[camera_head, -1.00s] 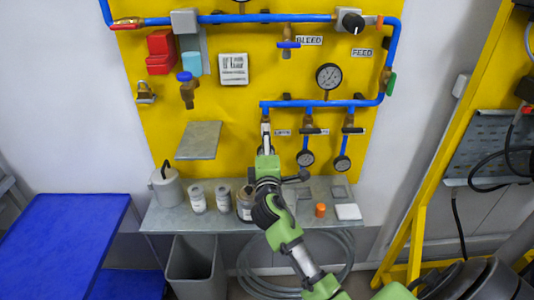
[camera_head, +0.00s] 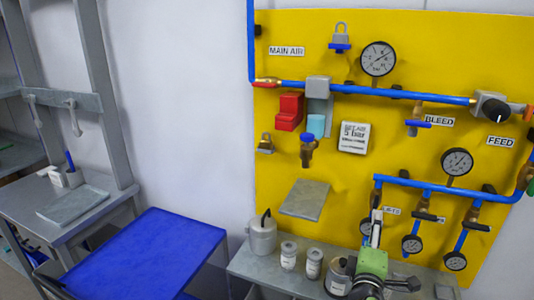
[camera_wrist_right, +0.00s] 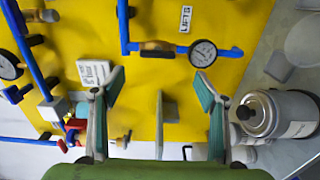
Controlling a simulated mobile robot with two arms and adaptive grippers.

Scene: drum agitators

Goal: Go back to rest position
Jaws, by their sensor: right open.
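My right gripper (camera_head: 376,232) is in front of the lower part of the yellow panel (camera_head: 340,235), by the leftmost blue drop pipe and above the grey shelf. In the right wrist view its two teal-padded fingers (camera_wrist_right: 162,88) are spread apart, with nothing held between them. Behind the fingers are the yellow panel, a white label plate (camera_wrist_right: 93,72) and a small gauge (camera_wrist_right: 203,53). The head view shows my right wrist and forearm only at the bottom edge. My left gripper is in neither current view.
Blue pipes, valves and gauges (camera_head: 457,161) stick out from the panel. A blue-topped table (camera_head: 150,250) stands left of the shelf. A grey workbench (camera_head: 40,200) is farther left.

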